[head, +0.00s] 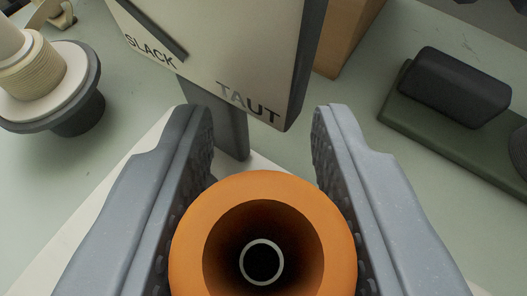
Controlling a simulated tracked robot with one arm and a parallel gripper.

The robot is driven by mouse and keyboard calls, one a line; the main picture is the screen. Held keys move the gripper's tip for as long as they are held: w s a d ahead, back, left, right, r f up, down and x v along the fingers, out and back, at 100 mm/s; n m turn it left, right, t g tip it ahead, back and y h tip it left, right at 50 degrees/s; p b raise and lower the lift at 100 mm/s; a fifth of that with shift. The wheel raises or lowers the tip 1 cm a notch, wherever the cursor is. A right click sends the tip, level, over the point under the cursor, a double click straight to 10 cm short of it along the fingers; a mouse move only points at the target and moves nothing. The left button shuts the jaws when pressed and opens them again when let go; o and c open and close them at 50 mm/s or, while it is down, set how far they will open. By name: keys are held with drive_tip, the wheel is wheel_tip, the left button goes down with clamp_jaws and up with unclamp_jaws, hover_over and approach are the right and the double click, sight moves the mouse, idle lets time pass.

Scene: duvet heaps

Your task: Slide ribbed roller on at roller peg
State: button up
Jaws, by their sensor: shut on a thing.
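My gripper (264,150) is shut on an orange hollow roller (264,188), which sits between its two grey fingers in the lower middle of the head view. I look into the roller's wide, dark opening from its end. A pale ring (244,262) shows inside the opening; I cannot tell whether it is the peg's end or the far end of the bore. The roller's outer side is mostly hidden, so ribs cannot be made out. No roller peg can be clearly identified.
A beige panel marked SLACK and TAUT (215,50) stands on a grey post (228,132) just beyond the fingers. A cream ribbed spool (35,75) on a grey disc is at left. A dark block (455,85) on a green base is at right. A brown box (345,35) stands behind.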

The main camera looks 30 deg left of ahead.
drive_tip(key=shift+f, duration=0.75)
drive_tip(key=o, duration=1.1)
drive_tip(key=shift+s, duration=0.1)
drive_tip(key=shift+c, duration=0.2)
drive_tip(key=p+v, duration=0.1)
drive_tip(key=v, duration=1.2)
drive_tip(key=shift+s+d+r, duration=0.15)
drive_tip(key=shift+s+r, duration=0.05)
